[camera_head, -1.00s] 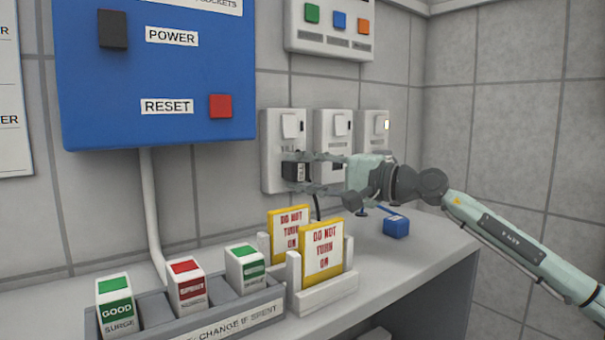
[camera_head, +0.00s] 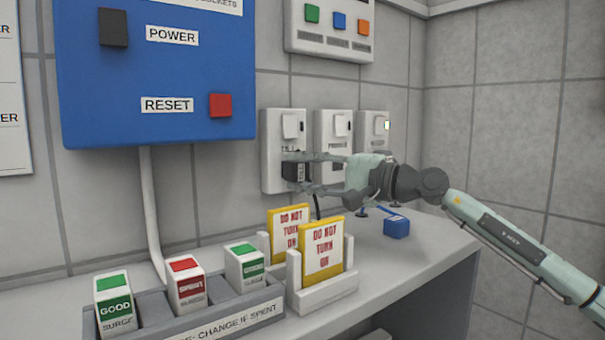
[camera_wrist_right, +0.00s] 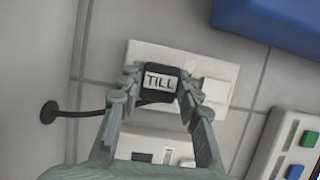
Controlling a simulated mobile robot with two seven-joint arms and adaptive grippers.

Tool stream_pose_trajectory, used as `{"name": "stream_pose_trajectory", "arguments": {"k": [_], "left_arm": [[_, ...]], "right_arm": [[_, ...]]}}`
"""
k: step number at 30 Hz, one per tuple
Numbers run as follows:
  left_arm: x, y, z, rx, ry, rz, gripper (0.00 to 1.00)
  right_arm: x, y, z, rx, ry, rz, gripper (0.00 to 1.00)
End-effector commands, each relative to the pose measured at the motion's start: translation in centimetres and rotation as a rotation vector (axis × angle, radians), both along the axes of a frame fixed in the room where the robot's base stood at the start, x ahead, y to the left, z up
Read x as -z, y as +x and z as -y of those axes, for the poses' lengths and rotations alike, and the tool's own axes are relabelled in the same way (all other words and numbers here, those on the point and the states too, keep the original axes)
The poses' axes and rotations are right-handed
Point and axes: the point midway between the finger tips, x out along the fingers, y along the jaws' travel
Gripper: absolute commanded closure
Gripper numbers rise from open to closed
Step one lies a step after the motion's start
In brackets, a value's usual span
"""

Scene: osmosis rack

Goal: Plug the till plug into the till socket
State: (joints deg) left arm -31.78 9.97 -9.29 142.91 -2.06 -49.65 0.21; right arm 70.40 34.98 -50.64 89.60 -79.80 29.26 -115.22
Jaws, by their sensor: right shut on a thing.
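The black till plug (camera_head: 296,170) is between the fingers of my right gripper (camera_head: 300,172), which is shut on it. In the right wrist view the plug (camera_wrist_right: 160,82) shows its TILL label between the fingertips (camera_wrist_right: 158,92). The plug is at the lower part of the leftmost white wall socket (camera_head: 270,150), which also shows in the wrist view (camera_wrist_right: 146,55). The socket's holes are hidden behind the plug, so I cannot tell if it is fully seated. A black cable (camera_wrist_right: 85,113) runs from the plug to a round grommet. My left gripper is not in view.
Two more white sockets (camera_head: 333,128) (camera_head: 373,125) stand to the right. A blue plug (camera_head: 396,226) lies on the counter (camera_head: 420,252). DO NOT TURN ON cards (camera_head: 322,248) and a grey tray (camera_head: 235,318) of surge blocks stand in front. A blue power box (camera_head: 160,70) hangs at left.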

Motion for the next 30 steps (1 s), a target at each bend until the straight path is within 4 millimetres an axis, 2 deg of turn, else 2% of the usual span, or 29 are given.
{"name": "stream_pose_trajectory", "arguments": {"k": [19, 20, 21, 25, 30], "left_arm": [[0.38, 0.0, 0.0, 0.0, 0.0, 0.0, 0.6], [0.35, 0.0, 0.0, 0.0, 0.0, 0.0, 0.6], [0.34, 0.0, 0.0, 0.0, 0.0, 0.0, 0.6], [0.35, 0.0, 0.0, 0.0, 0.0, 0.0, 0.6], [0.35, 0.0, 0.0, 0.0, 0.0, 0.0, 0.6]], "right_arm": [[-0.01, 0.95, -0.68, 0.0, 0.001, 0.001, 0.92], [-0.04, 0.96, -0.66, 0.001, 0.001, 0.001, 0.64], [-0.04, 0.95, -0.64, 0.001, 0.001, 0.001, 0.59], [-0.02, 0.95, -0.65, 0.001, 0.001, 0.001, 0.43], [0.0, 0.94, -0.64, 0.001, 0.0, 0.0, 0.42]]}}
